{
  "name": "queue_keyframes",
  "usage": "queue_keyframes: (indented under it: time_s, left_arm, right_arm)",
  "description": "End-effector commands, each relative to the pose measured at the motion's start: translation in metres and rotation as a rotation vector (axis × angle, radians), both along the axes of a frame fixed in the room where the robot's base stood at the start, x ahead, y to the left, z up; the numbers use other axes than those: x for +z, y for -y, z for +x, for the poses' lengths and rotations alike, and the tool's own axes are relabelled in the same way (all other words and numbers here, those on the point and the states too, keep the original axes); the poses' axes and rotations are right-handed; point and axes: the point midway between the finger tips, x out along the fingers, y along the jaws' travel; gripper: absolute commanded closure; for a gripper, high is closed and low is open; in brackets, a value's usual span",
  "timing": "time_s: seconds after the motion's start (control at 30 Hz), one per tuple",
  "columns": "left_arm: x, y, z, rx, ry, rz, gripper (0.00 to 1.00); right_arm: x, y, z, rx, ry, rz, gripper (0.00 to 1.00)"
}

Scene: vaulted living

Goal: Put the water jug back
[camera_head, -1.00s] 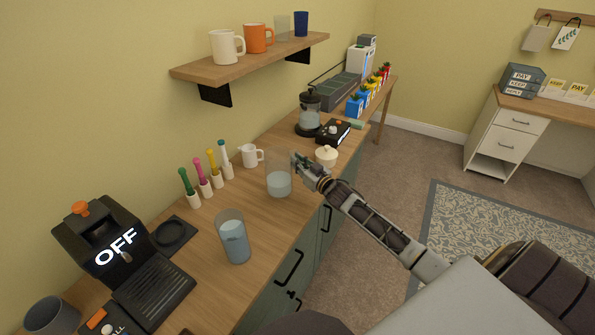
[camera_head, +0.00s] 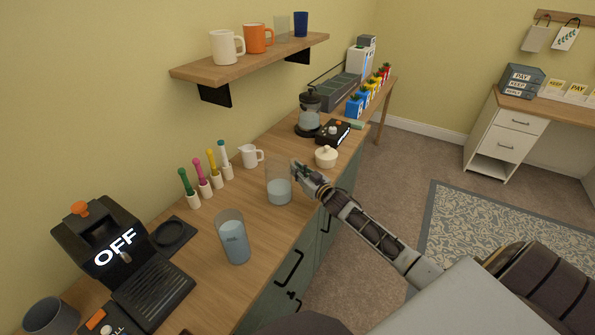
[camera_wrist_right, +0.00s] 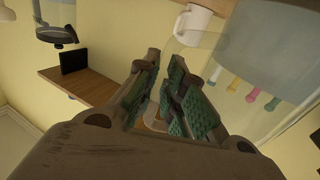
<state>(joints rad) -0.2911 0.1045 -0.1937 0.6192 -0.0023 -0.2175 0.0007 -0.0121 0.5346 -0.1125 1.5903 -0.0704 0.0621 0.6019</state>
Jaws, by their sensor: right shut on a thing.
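The water jug (camera_head: 279,192) is a clear vessel with pale blue water in its lower part, upright over the wooden counter at its right edge. My right gripper (camera_head: 303,174) is at its right side, shut on it; the exact grip is partly hidden. In the right wrist view the gripper's green-padded fingers (camera_wrist_right: 163,92) are close together, and the jug's clear wall (camera_wrist_right: 228,50) fills the upper right. I cannot tell if the jug's base touches the counter. My left gripper is not in view.
A taller glass (camera_head: 234,240) of water stands nearer on the counter (camera_head: 205,285). A white pitcher (camera_head: 250,156), a lidded white pot (camera_head: 326,156) and colored-handled tools (camera_head: 205,176) stand around the jug. The OFF machine (camera_head: 110,250) is at left; the mug shelf (camera_head: 255,61) hangs above.

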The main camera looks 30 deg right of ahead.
Motion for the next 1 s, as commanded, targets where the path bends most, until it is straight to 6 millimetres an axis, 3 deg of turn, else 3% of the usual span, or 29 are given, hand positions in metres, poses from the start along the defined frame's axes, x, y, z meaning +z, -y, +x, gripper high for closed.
queue_keyframes:
  time_s: [0.23,0.27,0.4,1.0]
  left_arm:
    - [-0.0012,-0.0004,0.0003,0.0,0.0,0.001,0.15]
    - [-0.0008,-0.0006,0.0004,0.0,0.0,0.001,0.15]
    - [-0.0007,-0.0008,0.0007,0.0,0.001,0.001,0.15]
    - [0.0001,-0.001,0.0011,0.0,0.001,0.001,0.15]
  right_arm:
    - [0.0,-0.0001,0.0007,0.001,0.005,0.002,1.0]
    - [-0.0023,0.0001,0.0,0.0,0.0,0.0,0.85]
    - [-0.0022,0.0,0.0,0.0,0.0,0.0,0.68]
    - [-0.0003,0.0011,-0.0051,-0.001,-0.001,0.0,0.68]
